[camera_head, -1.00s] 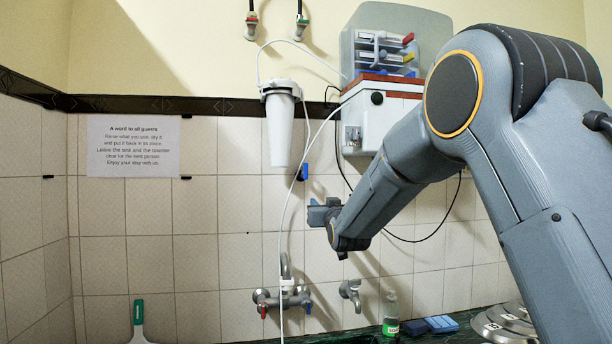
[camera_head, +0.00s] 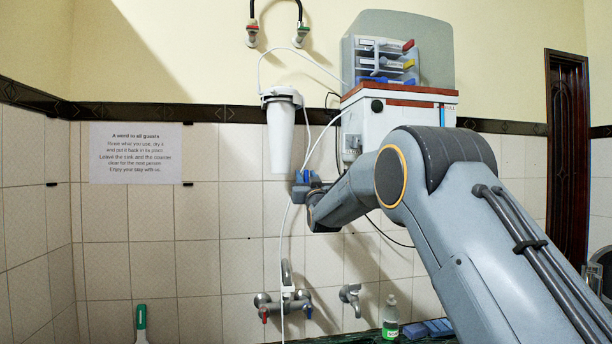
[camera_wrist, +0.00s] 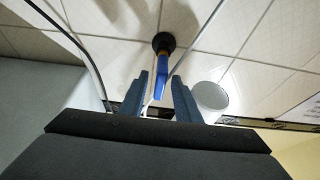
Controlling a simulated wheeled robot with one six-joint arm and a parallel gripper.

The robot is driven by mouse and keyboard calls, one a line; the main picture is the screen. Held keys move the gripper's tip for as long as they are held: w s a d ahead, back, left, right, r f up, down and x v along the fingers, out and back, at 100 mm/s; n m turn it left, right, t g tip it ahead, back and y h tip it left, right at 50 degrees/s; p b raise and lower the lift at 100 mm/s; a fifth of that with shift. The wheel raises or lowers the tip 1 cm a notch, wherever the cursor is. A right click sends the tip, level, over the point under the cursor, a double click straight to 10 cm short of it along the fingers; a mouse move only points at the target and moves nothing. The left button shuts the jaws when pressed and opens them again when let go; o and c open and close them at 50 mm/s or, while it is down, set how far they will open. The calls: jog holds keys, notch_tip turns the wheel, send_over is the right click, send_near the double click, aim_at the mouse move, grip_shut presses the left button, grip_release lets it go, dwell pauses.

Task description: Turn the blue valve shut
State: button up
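The blue valve (camera_wrist: 161,78) shows in the wrist view as a blue lever handle on a dark round base against the tiled wall. My gripper (camera_wrist: 159,84) is open. Its two blue-grey fingers stand on either side of the lever, with a visible gap to it on both sides. In the head view my gripper (camera_head: 305,186) is at the wall, just right of and below the white filter housing (camera_head: 281,135). There the valve is mostly hidden or blends with my blue fingers.
A thin white hose (camera_head: 284,245) hangs close to my gripper. The white purifier box (camera_head: 385,122) is above my arm. A wall tap (camera_head: 284,302) with red and blue handles is below, beside a smaller tap (camera_head: 351,297). A bottle (camera_head: 390,318) stands on the counter.

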grip_shut()
jog(key=shift+m+b, duration=0.4)
jog(key=m+h+b, duration=0.2)
jog(key=m+b, duration=0.1)
jog(key=shift+w+d+f+m, duration=0.15)
jog(key=shift+d+m, duration=0.05)
jog(key=shift+m, duration=0.1)
jog(key=shift+w+d+f+m+g+h+p, duration=0.1)
jog(key=shift+d+f+m+g+h+p, duration=0.45)
jog(key=shift+m, duration=2.4)
jog(key=shift+w+m+g+h+p, duration=0.1)
jog(key=shift+m+g+h+p, duration=0.55)
jog(key=shift+m+h, duration=1.6)
jog(key=shift+d+f+m+g+h+p, duration=0.25)
jog(key=shift+m+g+p, duration=0.35)
jog(key=shift+m, duration=3.1)
jog(key=shift+f, duration=0.15)
